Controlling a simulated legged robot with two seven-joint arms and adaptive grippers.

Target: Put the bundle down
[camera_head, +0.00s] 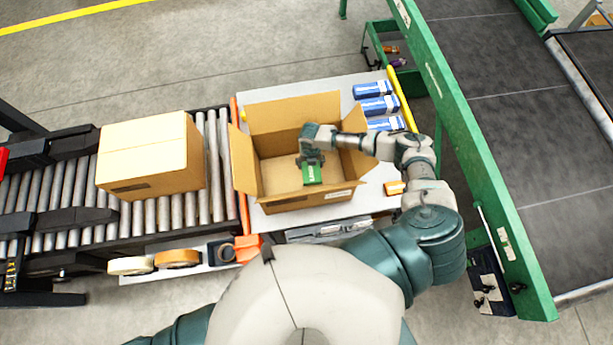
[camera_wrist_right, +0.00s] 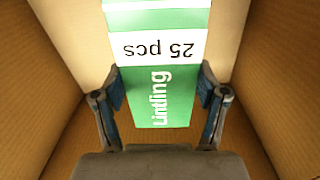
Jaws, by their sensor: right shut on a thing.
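The bundle is a green and white pack (camera_head: 312,174) marked "25 pcs" and "Lintling". My right gripper (camera_head: 311,160) reaches into the open cardboard box (camera_head: 270,177) and is shut on the bundle. In the right wrist view the bundle (camera_wrist_right: 160,90) sits between the two fingers of the gripper (camera_wrist_right: 160,97), with the box walls (camera_wrist_right: 45,90) around it. I cannot tell whether the bundle touches the box floor. My left gripper is not in view.
Several blue and white packs (camera_head: 376,105) lie on the white table (camera_head: 345,95) right of the box. A closed carton (camera_head: 150,155) stands on the roller conveyor (camera_head: 215,165) at left. Tape rolls (camera_head: 178,258) lie in front. A green-framed belt (camera_head: 530,120) runs at right.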

